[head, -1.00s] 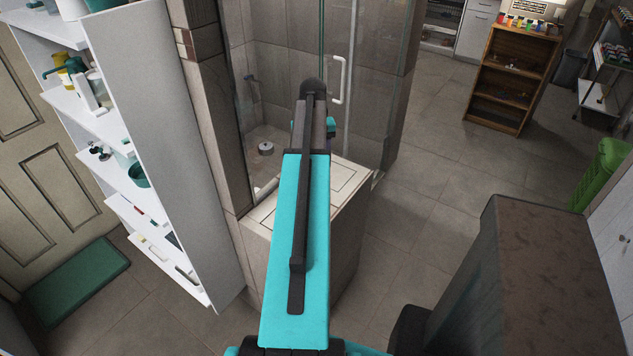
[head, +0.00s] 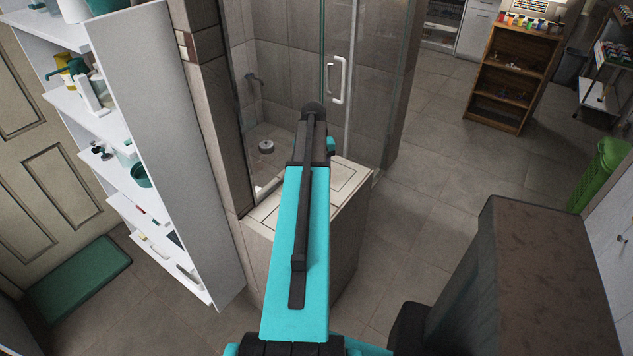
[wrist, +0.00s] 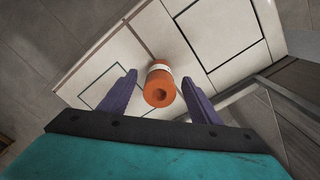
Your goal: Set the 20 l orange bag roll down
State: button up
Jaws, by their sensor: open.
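The orange bag roll (wrist: 159,85), with a pale band around it, is on the white tiled top (wrist: 105,54) in the wrist view. Its hollow end faces my camera. My gripper (wrist: 160,76) is open, with one purple finger on each side of the roll and a visible gap on both sides. In the head view the tiled top (head: 350,178) shows beside my arm, which hides the roll and my fingers.
A glass shower enclosure (head: 365,80) stands just behind the tiled top. A white shelf unit (head: 180,130) with bottles is on the left. A dark brown block-like surface (head: 560,260) is at the lower right. Open tiled floor (head: 430,210) lies to the right.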

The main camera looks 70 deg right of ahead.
jog(key=shift+d+f+p, duration=0.2)
jog(key=shift+f+p, duration=0.55)
jog(key=shift+f, duration=0.4)
jog(key=shift+f+p, duration=0.35)
jog(key=shift+f, duration=1.1)
jog(key=c, duration=1.3)
jog(key=shift+r, duration=0.25)
